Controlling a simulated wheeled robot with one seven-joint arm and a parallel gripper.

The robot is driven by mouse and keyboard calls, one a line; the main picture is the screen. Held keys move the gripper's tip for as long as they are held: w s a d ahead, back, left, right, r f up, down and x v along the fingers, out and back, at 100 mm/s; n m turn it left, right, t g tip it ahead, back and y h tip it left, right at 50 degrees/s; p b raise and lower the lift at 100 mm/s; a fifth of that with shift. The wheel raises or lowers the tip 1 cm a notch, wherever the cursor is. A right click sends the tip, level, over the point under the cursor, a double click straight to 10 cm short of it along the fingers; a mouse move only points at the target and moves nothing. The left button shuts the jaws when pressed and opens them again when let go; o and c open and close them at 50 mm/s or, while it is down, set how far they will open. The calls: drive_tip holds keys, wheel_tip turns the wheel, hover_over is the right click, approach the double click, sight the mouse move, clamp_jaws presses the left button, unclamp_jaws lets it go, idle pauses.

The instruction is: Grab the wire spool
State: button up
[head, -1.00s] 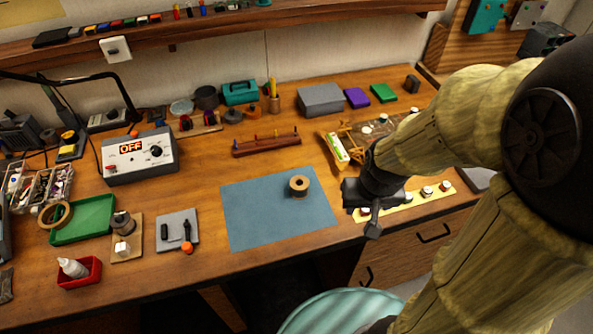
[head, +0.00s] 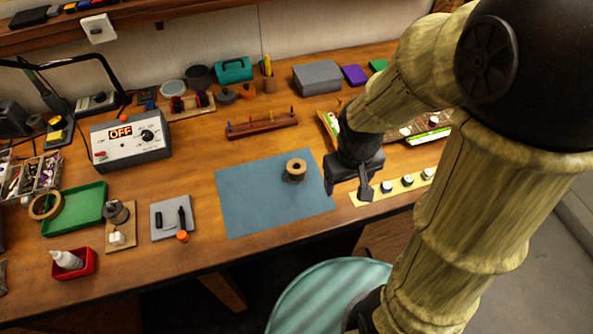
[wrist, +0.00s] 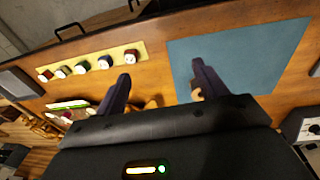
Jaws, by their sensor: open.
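A tan spool (head: 296,168) with a dark lower part stands upright on the blue mat (head: 255,205), towards its right side. My gripper (head: 348,190) is open and empty, with its fingers pointing down just right of the mat's edge. The spool is to the left of the fingers, apart from them in the head view. In the wrist view my gripper (wrist: 161,74) shows two spread fingers with bare wood between them. A small tan piece beside the right finger there may be the spool, mostly hidden.
A yellow strip (head: 395,187) with several small round pieces lies right of my gripper. A wooden rack (head: 262,124) stands behind the mat. A grey tool pad (head: 172,217) and a board with another spool (head: 117,211) lie left. The mat's left part is clear.

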sight(289, 172)
drive_tip(key=w+a+f+n+h, duration=0.1)
drive_tip(key=a+f+n+h, duration=0.1)
drive_tip(key=a+n, duration=0.1)
drive_tip(key=a+f+n+h+b, duration=0.1)
drive_tip(key=a+f+n+h, duration=0.1)
drive_tip(key=n, duration=0.3)
drive_tip(key=w+a+f+n+h, duration=0.1)
drive_tip(key=a+f+n+h, duration=0.1)
drive_tip(key=a+n, duration=0.3)
drive_tip(key=shift+w+g+h+b, duration=0.3)
drive_tip(key=shift+w+h, duration=0.05)
drive_tip(key=shift+h, duration=0.25)
drive_tip(key=a+n+t+h, duration=0.1)
drive_tip(key=a+n+t, duration=0.1)
drive_tip(key=a+n, duration=0.1)
drive_tip(key=w+a+f+n+t+h, duration=0.1)
drive_tip(key=a+n+t, duration=0.1)
drive_tip(key=a, duration=0.2)
drive_tip(key=a+n+t+h+b, duration=0.1)
drive_tip(key=a+n+t, duration=0.2)
drive_tip(key=a, duration=0.1)
drive_tip(key=shift+w+a+f+n, duration=0.15)
drive_tip(key=shift+w+a+n, duration=0.05)
drive_tip(key=shift+a+n, duration=0.1)
drive_tip(key=shift+a+n+t, duration=0.3)
drive_tip(key=shift+a, duration=0.05)
